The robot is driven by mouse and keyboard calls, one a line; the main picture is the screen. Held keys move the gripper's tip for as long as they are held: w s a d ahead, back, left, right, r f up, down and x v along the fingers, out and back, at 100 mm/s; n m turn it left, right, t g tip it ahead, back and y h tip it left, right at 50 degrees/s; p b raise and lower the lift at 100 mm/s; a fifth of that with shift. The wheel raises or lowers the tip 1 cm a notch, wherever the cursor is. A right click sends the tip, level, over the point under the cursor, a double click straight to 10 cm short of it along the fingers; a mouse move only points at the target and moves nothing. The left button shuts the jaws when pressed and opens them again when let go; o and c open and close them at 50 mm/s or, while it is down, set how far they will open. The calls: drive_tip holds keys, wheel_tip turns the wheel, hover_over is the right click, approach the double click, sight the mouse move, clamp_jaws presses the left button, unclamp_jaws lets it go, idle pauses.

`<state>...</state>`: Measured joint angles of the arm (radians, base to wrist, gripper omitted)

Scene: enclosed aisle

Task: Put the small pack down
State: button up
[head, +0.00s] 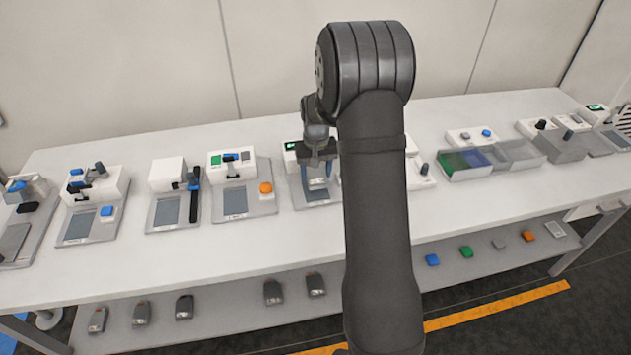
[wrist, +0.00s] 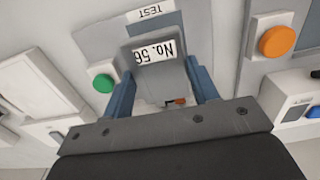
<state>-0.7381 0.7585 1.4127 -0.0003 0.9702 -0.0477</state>
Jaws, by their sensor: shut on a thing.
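The small pack (wrist: 162,78) is grey with a white label reading "No. 56". In the wrist view it sits between the two blue fingers of my gripper (wrist: 160,70), which is shut on it. Behind it shows a grey plate (wrist: 185,22) with a label reading "TEST". In the head view my gripper (head: 318,178) is over a station near the middle of the table, in front of a white unit with a green display. Whether the pack touches the plate cannot be told.
The long white table (head: 150,262) holds several stations. An orange button (wrist: 277,41) and a green button (wrist: 103,83) flank my gripper. Grey trays (head: 520,155) stand to the right. A lower shelf (head: 225,310) carries several dark packs and coloured blocks.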

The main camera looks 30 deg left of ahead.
sight(315, 174)
drive_tip(key=shift+a+f, duration=0.1)
drive_tip(key=shift+f, duration=1.95)
drive_tip(key=shift+f, duration=0.2)
drive_tip(key=o, duration=1.1)
drive_tip(key=shift+c, duration=0.2)
drive_tip(key=shift+r, duration=0.1)
wheel_tip(315, 174, up, 12)
drive_tip(key=shift+r, duration=0.1)
